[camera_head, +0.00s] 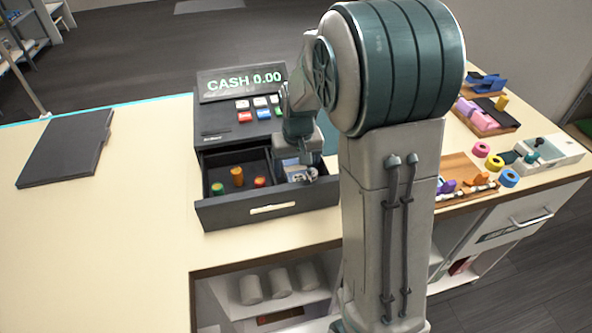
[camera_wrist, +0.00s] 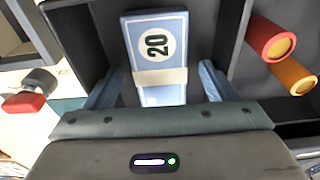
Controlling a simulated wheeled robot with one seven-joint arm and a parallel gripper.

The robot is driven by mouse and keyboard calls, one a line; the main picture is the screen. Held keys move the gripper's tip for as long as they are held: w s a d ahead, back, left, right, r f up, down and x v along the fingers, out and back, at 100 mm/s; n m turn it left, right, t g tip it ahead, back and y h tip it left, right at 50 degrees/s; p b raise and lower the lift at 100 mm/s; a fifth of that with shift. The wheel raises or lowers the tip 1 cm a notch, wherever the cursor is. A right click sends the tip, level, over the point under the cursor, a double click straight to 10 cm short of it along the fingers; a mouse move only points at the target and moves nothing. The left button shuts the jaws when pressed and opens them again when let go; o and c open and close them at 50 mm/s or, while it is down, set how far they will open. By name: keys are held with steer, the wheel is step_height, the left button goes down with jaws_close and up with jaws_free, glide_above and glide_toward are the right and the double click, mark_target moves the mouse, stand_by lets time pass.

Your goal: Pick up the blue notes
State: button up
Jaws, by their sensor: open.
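The blue notes (camera_wrist: 157,24) are a light blue banded stack marked 20, lying in a compartment of the open cash drawer (camera_head: 230,215). A pale band crosses the stack. In the wrist view my gripper (camera_wrist: 162,80) is open, with one finger to each side of the near part of the notes. Small gaps show between the fingers and the stack, so it is not gripped. In the head view my gripper (camera_head: 300,174) is down in the right part of the drawer, and my arm hides part of that area.
Orange, green and red coin rolls stand in the drawer's left compartment, including an orange one (camera_head: 237,177). The cash register (camera_head: 225,120) rises behind the drawer. A dark folder (camera_head: 68,147) lies at left. Trays and tape rolls crowd the right counter. The left counter is mostly clear.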

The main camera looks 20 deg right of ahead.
mark_target(299, 170)
steer(key=shift+f, duration=0.25)
steer(key=c, duration=1.1)
steer(key=shift+r, duration=0.2)
steer(key=shift+r, duration=0.25)
steer(key=r, duration=0.3)
steer(key=shift+d+r+b, duration=0.3)
steer(key=shift+r+b, duration=0.05)
steer(key=shift+b, duration=0.05)
steer(key=shift+s+d+r+p, duration=0.4)
steer(key=shift+d+r+p, duration=0.05)
steer(key=shift+d+r, duration=1.45)
steer(key=shift+s+d+r+p, duration=0.45)
steer(key=shift+d+r, duration=1.25)
steer(key=shift+r, duration=0.25)
steer(key=shift+s+d+r+p, duration=0.35)
steer(key=shift+d+r+p, duration=0.1)
steer(key=shift+d+r, duration=1.45)
steer(key=shift+a, duration=0.1)
